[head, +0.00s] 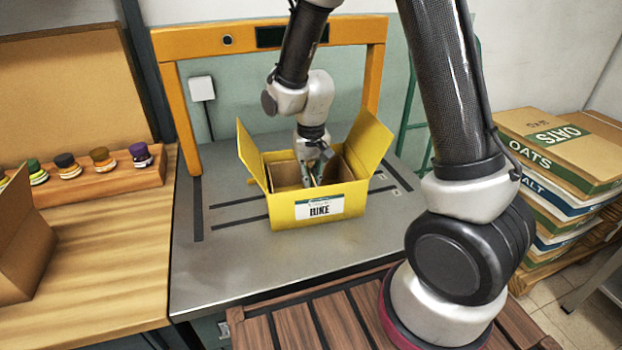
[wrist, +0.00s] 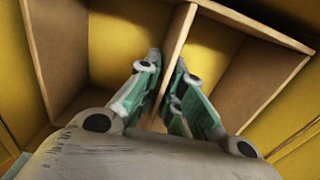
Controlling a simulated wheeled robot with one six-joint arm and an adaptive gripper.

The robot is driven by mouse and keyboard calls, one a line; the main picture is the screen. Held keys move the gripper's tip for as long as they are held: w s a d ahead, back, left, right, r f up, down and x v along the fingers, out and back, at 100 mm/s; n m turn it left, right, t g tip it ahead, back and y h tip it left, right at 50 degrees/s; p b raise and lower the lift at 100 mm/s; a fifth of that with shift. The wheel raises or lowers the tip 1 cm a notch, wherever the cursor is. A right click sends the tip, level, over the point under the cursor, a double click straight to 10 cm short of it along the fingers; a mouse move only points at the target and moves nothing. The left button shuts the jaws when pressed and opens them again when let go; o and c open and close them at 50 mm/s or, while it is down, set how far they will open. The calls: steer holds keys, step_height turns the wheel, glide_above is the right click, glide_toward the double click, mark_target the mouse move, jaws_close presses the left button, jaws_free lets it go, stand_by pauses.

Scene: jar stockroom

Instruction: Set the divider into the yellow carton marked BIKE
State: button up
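The yellow carton (head: 285,212) stands on the grey metal table with its flaps up and a white label reading BIKE on its front. The brown cardboard divider (head: 286,175) is inside the carton, its panels standing between the yellow walls. In the wrist view the divider (wrist: 183,30) shows a middle panel meeting a cross panel, with yellow compartments around it. My gripper (head: 318,172) reaches down into the carton. In the wrist view the two green-grey fingers of my gripper (wrist: 167,78) lie close on either side of the middle panel, shut on it. The divider's lower edges are hidden.
An orange frame (head: 178,110) arches over the table behind the carton. Small jars (head: 102,159) stand in a wooden rack at left, near an open cardboard box (head: 22,245). The metal table (head: 225,265) is clear around the carton.

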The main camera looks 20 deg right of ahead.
steer(key=shift+o, duration=1)
step_height(320, 180, up, 12)
steer(key=r, duration=0.1)
steer(key=s+d+r+t, duration=0.1)
steer(key=s+d+r, duration=0.3)
steer(key=s+d, duration=0.1)
steer(key=s+d+r+t, duration=0.2)
steer(key=s+d, duration=0.3)
steer(key=s, duration=0.3)
steer(key=s+d+r+n+t, duration=0.1)
steer(key=s+d+r, duration=0.4)
steer(key=s, duration=0.2)
steer(key=shift+r, duration=0.3)
